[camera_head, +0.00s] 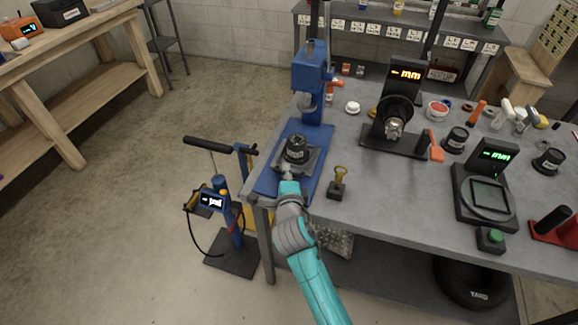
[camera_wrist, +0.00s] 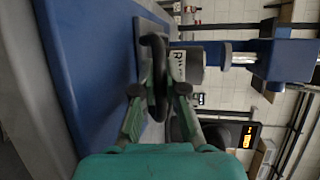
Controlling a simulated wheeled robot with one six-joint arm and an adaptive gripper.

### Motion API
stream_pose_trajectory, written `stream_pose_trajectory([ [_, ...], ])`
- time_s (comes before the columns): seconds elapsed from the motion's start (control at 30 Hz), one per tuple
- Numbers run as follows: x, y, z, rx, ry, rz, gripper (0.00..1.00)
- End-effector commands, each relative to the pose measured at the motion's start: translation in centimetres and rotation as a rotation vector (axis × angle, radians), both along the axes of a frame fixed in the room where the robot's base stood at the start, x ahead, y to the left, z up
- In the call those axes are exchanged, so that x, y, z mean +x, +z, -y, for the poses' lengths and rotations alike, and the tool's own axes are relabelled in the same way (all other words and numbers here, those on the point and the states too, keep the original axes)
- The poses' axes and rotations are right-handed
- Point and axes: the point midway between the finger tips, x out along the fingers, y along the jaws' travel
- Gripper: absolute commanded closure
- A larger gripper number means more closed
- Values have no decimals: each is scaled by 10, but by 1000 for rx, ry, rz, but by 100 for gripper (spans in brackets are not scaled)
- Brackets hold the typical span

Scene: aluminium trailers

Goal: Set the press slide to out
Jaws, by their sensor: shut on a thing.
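The blue press (camera_head: 312,75) stands on the left end of the grey workbench, with its blue base plate (camera_head: 268,183) reaching to the front edge. A grey slide plate (camera_head: 313,162) lies on that base, carrying a dark cylinder with a white label (camera_head: 296,150). My gripper (camera_head: 287,172) is at the front of the slide. In the wrist view my gripper (camera_wrist: 157,95) is shut on a dark curved handle (camera_wrist: 156,60) in front of the slide plate (camera_wrist: 143,30). The labelled cylinder (camera_wrist: 187,66) stands just behind the handle. The press ram (camera_wrist: 245,55) shows farther back.
A small block with a yellow-brown knob (camera_head: 339,183) stands right of the press base. A motor-like display unit (camera_head: 395,125) and a scale (camera_head: 485,195) stand farther right on the bench. A floor pump (camera_head: 222,205) stands left of the bench. The floor at left is open.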

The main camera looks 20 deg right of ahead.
Motion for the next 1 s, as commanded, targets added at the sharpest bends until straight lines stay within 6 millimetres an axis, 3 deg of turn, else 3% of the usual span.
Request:
stream_pose_trajectory([
  [0.2, -30, -1, -22, -1, 3, -2, 100],
  [0.4, -46, -1, -33, 0, 0, -2, 100],
  [0.87, -52, -2, -38, 0, 1, -3, 100],
  [0.9, -52, -2, -38, 0, 1, -3, 86],
  [0.93, -52, -2, -38, 0, 2, -4, 79],
  [1.0, -52, -2, -38, 0, 1, -3, 77],
])
